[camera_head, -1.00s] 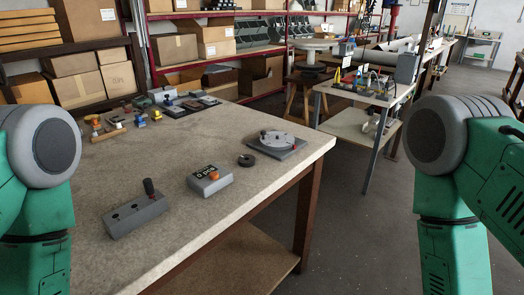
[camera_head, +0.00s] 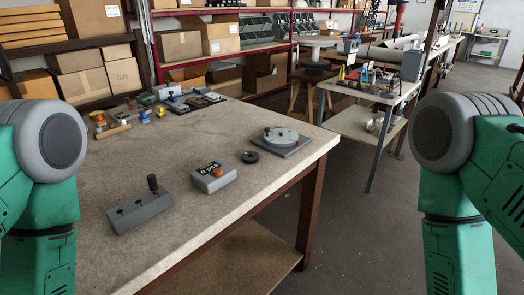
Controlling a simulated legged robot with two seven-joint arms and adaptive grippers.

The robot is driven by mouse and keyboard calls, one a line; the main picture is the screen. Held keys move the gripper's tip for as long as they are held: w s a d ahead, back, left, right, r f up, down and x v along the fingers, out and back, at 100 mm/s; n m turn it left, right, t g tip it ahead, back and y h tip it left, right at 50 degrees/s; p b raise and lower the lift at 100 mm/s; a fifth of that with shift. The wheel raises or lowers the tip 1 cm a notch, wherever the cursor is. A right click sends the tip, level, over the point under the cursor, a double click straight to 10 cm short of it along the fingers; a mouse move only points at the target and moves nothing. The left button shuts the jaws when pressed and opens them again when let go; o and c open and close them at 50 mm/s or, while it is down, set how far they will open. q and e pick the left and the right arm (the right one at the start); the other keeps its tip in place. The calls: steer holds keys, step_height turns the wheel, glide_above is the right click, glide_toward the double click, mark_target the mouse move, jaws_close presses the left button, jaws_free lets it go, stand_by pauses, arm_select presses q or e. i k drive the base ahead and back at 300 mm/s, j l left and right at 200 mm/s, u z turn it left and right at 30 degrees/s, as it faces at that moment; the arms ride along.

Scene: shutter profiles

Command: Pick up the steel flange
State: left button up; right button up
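A round grey metal disc (camera_head: 281,136), which looks like the steel flange, lies on a square grey plate (camera_head: 295,150) near the right corner of the worktable. A small dark knob stands up on its top. A small dark ring (camera_head: 249,157) lies on the table just left of the plate. My two green arms show at the left and right picture edges. Neither gripper is in view, so I cannot see what they hold.
On the worktable (camera_head: 205,130) are a grey block with an orange knob (camera_head: 213,178) and a grey block with a black handle (camera_head: 140,213). Several small parts lie at the far left end. A side table (camera_head: 365,98) stands beyond a floor gap.

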mark_target(250, 157)
steer(key=i+l+u, duration=0.1)
steer(key=i+l, duration=0.3)
steer(key=l, duration=0.25)
steer(key=i+l+u, duration=0.15)
steer(key=i+l, duration=0.05)
steer(key=l, duration=0.1)
